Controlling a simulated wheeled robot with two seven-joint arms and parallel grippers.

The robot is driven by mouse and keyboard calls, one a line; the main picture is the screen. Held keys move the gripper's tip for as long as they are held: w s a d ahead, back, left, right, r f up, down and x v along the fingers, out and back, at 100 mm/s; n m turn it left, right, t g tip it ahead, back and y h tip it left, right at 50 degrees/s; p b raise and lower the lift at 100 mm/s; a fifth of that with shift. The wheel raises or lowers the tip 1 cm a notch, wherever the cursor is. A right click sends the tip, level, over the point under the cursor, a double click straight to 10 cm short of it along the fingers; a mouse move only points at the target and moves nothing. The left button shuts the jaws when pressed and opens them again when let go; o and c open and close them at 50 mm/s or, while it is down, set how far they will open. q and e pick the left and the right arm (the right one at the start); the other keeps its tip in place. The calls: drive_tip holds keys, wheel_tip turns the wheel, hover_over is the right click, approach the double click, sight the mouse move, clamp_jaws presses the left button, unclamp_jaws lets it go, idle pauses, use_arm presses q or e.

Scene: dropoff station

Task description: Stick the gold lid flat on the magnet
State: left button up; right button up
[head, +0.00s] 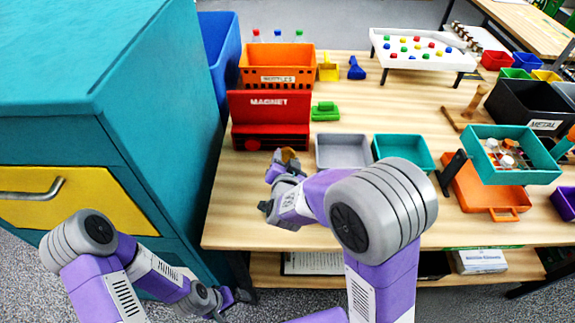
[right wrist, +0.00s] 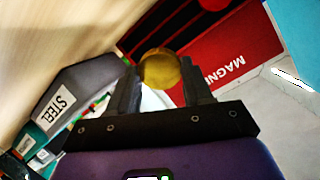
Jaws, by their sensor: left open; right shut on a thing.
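The gold lid (right wrist: 160,68) is a small round disc between the fingertips of my right gripper (right wrist: 158,88), which is shut on it. In the head view the lid (head: 289,154) shows at the tip of the right gripper (head: 283,164), in front of the magnet. The magnet (head: 268,108) is a red upright board lettered MAGNET, with a red base and a round red piece at its front left. In the right wrist view the red magnet (right wrist: 205,60) lies beyond the lid; contact cannot be told. My left gripper (head: 228,300) is open and low, beside the table.
An orange bottle bin (head: 277,70) stands behind the magnet. A grey tray (head: 342,150) and a teal tray (head: 403,148) sit to its right. A green block (head: 325,111) is beside it. A teal cabinet (head: 150,150) rises at the left. Bare wood lies in front.

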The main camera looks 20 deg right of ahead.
drive_tip(key=shift+w+d+f, duration=0.1)
drive_tip(key=shift+d, duration=0.15)
drive_tip(key=shift+w+d+f+b, duration=0.25)
drive_tip(key=shift+w+f+b, duration=0.5)
drive_tip(key=shift+w+b, duration=0.15)
drive_tip(key=shift+w+d+f+b, duration=0.25)
drive_tip(key=shift+w+f+b, duration=0.45)
drive_tip(key=shift+w+b, duration=0.15)
drive_tip(key=shift+w+d+r, duration=0.1)
drive_tip(key=shift+w+d, duration=0.1)
drive_tip(key=shift+w, duration=0.45)
drive_tip(key=shift+w+d, duration=0.15)
drive_tip(key=shift+w, duration=0.45)
drive_tip(key=shift+w, duration=0.15)
drive_tip(key=o, duration=1.2)
drive_tip(key=shift+c, duration=0.2)
drive_tip(key=shift+s+a+p, duration=0.2)
drive_tip(key=shift+s+a, duration=0.2)
drive_tip(key=shift+s, duration=1.05)
drive_tip(key=shift+s+a+p, duration=0.15)
drive_tip(key=shift+s+a, duration=0.25)
drive_tip(key=shift+s, duration=1.05)
drive_tip(key=shift+s+a+p, duration=0.2)
drive_tip(key=shift+s+a, duration=0.2)
drive_tip(key=shift+s, duration=1.05)
